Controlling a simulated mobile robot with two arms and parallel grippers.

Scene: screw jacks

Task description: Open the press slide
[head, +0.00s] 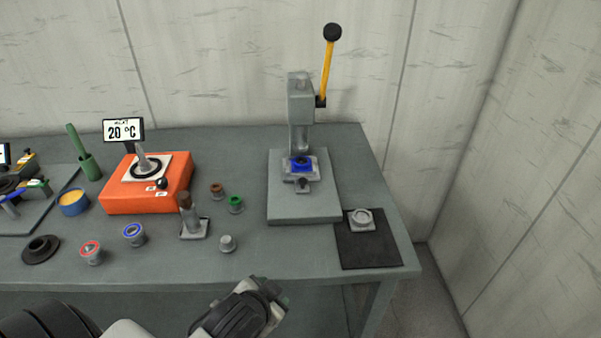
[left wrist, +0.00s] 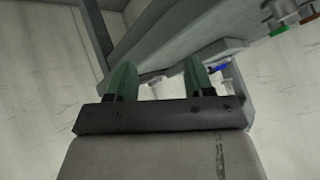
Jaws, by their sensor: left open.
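The press (head: 301,110) stands on a grey base plate at the right of the bench, with a yellow lever (head: 327,70) raised and ending in a black ball. The press slide (head: 304,172) sits under the ram, holds a blue piece (head: 300,165) and has a small knob (head: 303,185) at its front. My left gripper (head: 272,292) is in front of the bench edge, well short of the press and touching nothing. In the left wrist view its two green fingers (left wrist: 158,78) are apart and empty. My right gripper is not in view.
An orange heater (head: 120,196) with a 20 °C display, several small ringed cups and a brown-topped tool (head: 190,222) stand left of the press. A black mat (head: 370,250) with a grey metal part (head: 361,220) lies at the right corner. The bench's front edge is near my gripper.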

